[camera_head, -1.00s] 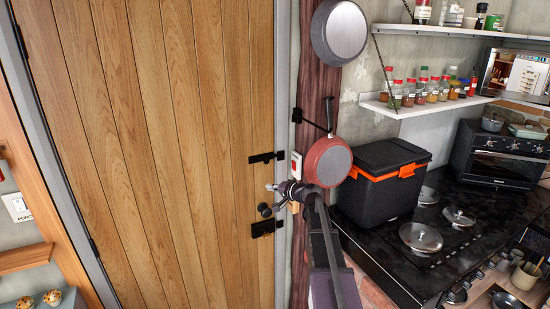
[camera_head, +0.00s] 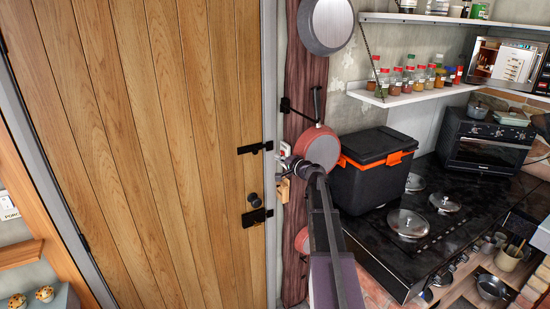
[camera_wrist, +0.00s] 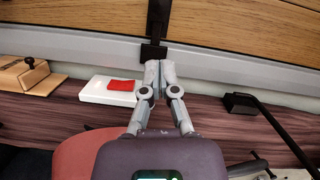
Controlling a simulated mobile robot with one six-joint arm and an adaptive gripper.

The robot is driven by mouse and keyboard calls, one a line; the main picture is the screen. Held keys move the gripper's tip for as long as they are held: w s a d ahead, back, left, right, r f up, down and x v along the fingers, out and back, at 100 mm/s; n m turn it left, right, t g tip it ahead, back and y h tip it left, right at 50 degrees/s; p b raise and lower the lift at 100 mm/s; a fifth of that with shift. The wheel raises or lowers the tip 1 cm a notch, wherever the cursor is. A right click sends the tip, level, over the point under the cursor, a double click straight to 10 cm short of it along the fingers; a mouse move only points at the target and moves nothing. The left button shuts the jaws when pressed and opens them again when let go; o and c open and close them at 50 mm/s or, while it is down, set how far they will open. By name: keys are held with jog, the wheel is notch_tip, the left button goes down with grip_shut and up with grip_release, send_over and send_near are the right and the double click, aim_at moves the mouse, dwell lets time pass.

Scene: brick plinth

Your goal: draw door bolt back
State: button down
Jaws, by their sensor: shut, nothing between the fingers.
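The wooden door (camera_head: 150,150) fills the left of the head view. It has a black upper bolt (camera_head: 254,148), a black lower fitting (camera_head: 257,217) and a round dark knob (camera_head: 254,199). In the wrist view a black bolt (camera_wrist: 158,22) runs from the door boards across to the grey frame (camera_wrist: 215,58). My gripper (camera_wrist: 160,68) is shut and empty, its fingertips close beside the bolt's frame-side end. I cannot tell whether they touch it. In the head view my gripper (camera_head: 284,165) is at the door's right edge, slightly below the upper bolt.
A white switch with a red rocker (camera_wrist: 113,88) and a wooden block with a black knob (camera_wrist: 28,76) are left of my fingers. A black hook bracket (camera_wrist: 243,102) is to the right. A red pan (camera_head: 320,147) hangs close to my arm; a black box (camera_head: 370,180) stands beyond.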

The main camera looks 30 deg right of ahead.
aim_at(254, 152)
jog(key=x, duration=0.9)
jog(key=shift+w, duration=0.1)
jog(key=a, duration=0.3)
jog(key=shift+a, duration=0.3)
jog(key=shift+s, duration=0.2)
